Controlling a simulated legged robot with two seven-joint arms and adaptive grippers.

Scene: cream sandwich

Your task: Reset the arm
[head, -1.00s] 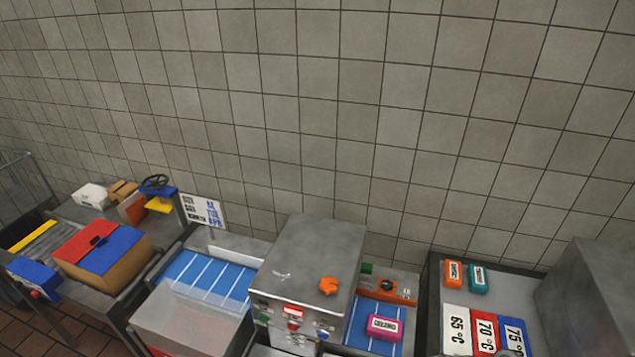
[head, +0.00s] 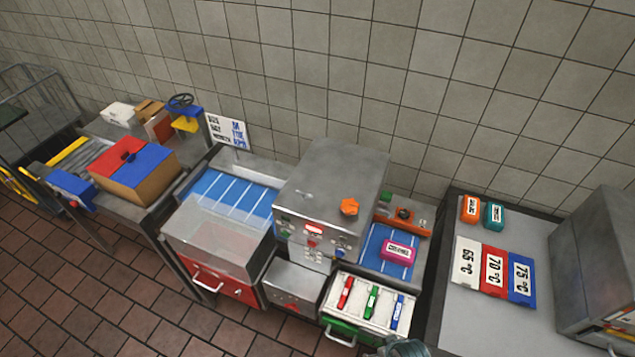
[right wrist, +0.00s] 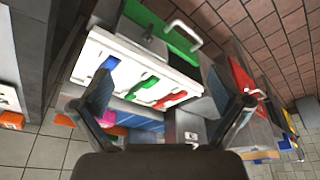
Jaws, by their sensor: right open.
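My right gripper (right wrist: 165,90) is open and empty in the right wrist view, with its two dark fingers spread apart. Beyond the fingers shows the white panel (right wrist: 95,55) with blue, green and red switches. A grey-teal part of my right arm shows at the bottom edge of the head view, just right of the green-fronted drawer (head: 342,332). In the head view the white panel (head: 345,311) lies below the grey machine (head: 330,180). My left arm and gripper are not in view.
A pink block (head: 398,251) lies on the blue belt right of the machine. White, red and blue temperature cards (head: 493,270) lie on the right table. A red-and-blue box (head: 135,175) stands at left. A red-fronted drawer (head: 222,283) is below a clear cover. Brick floor is free in front.

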